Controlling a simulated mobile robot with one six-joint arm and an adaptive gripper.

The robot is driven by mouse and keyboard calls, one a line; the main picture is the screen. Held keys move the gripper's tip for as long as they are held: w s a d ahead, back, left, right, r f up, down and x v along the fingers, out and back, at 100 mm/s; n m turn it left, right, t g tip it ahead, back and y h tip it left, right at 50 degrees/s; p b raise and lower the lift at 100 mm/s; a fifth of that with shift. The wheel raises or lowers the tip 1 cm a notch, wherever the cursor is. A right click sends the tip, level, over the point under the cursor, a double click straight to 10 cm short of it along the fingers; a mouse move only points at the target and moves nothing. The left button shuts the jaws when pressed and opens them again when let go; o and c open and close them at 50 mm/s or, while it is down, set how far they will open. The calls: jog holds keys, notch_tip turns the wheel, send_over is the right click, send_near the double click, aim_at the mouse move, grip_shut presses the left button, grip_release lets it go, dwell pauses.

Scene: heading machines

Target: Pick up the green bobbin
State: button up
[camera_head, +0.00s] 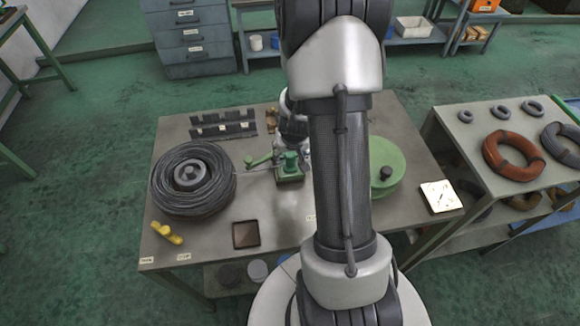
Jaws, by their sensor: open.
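A round green disc (390,168) with a dark hub lies on the right part of the work table, partly hidden behind my arm; it may be the green bobbin, but I cannot tell for sure. A small green device (289,168) with a crank-like handle stands near the middle of the table, left of my arm. My gripper (297,135) shows only in part at the arm's left edge, above or behind the small green device. It is open. Its fingertips are mostly hidden, and I cannot tell whether it touches anything.
The work table (275,232) holds a dark wire coil (165,200), grey racks (222,128), a small brown tray (246,235), a yellow piece (166,233) and a white plate (440,196). A side table (482,185) with coils stands right; drawers (190,35) stand behind.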

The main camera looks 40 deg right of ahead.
aim_at(290, 154)
jog(key=b+x, duration=0.1)
jog(key=x, duration=0.1)
jog(key=b+x, duration=0.1)
jog(key=x, duration=0.1)
jog(key=b+x, duration=0.1)
jog(key=x, duration=0.1)
jog(key=shift+w+d, duration=0.2)
jog(key=shift+d, duration=0.1)
jog(key=shift+r, duration=0.15)
jog(key=shift+c, duration=0.3)
jog(key=c, duration=1.2)
jog(key=shift+o, duration=0.2)
jog(key=shift+r, duration=0.2)
notch_tip(290, 154, up, 20)
jog(key=p, duration=1.9)
jog(key=shift+f+p, duration=0.2)
jog(key=shift+p, duration=0.15)
